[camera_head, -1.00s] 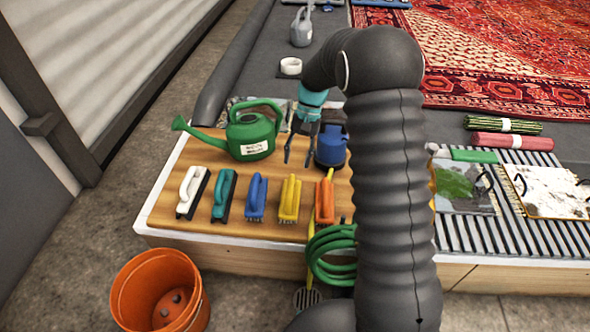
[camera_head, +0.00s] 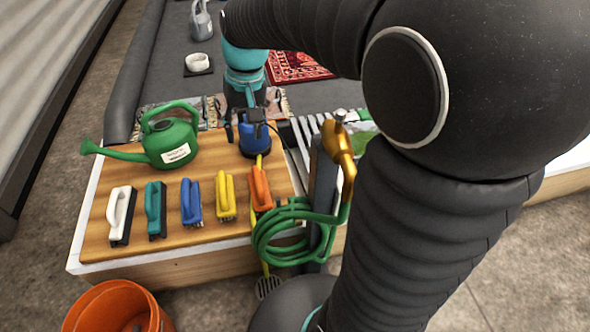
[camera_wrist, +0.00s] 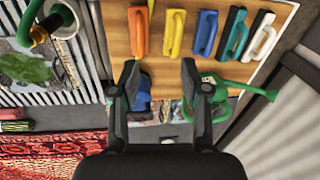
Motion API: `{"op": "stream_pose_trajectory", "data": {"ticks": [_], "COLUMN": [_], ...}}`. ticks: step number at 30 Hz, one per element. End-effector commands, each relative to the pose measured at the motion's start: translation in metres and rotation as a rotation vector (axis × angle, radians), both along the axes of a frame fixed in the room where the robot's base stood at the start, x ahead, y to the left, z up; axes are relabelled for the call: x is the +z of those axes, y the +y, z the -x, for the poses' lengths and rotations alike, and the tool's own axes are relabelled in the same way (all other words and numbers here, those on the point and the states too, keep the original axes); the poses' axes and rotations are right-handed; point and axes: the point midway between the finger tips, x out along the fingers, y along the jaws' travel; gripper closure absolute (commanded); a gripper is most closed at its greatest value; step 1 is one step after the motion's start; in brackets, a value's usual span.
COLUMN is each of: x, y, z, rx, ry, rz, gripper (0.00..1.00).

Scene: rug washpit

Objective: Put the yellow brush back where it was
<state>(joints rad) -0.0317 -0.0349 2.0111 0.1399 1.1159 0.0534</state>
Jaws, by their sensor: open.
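The yellow brush (camera_head: 226,196) lies on the wooden board (camera_head: 118,250), in a row between the blue brush (camera_head: 191,202) and the orange brush (camera_head: 260,188). In the wrist view the yellow brush (camera_wrist: 175,32) shows beyond my fingertips, near the top middle. My gripper (camera_wrist: 160,68) is open, with nothing between its fingers. In the head view my gripper (camera_head: 240,127) hangs at the back of the board, near the blue pump-like object (camera_head: 255,138) and right of the green watering can (camera_head: 171,142). It is well apart from the yellow brush.
White (camera_head: 120,214) and teal (camera_head: 155,208) brushes lie left of the blue one. A coiled green hose (camera_head: 275,222) with a brass nozzle (camera_head: 342,150) hangs at the board's right. An orange bucket (camera_head: 115,308) stands on the floor in front. A patterned red rug (camera_head: 300,67) lies behind.

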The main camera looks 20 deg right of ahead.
Motion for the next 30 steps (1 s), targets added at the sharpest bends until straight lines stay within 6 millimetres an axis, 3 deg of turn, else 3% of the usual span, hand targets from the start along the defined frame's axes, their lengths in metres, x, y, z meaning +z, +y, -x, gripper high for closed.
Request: {"op": "stream_pose_trajectory", "data": {"ticks": [7, 18, 24, 30], "x": [0.028, 0.03, 0.025, 0.024], "y": [-0.016, -0.034, -0.04, -0.041], "z": [0.067, 0.149, 0.168, 0.17], "rx": [0.017, 0.04, 0.044, 0.047], "ry": [-0.167, -0.387, -0.442, -0.447], "rz": [0.05, 0.123, 0.144, 0.147], "gripper": [0.54, 0.54, 0.54, 0.54]}}
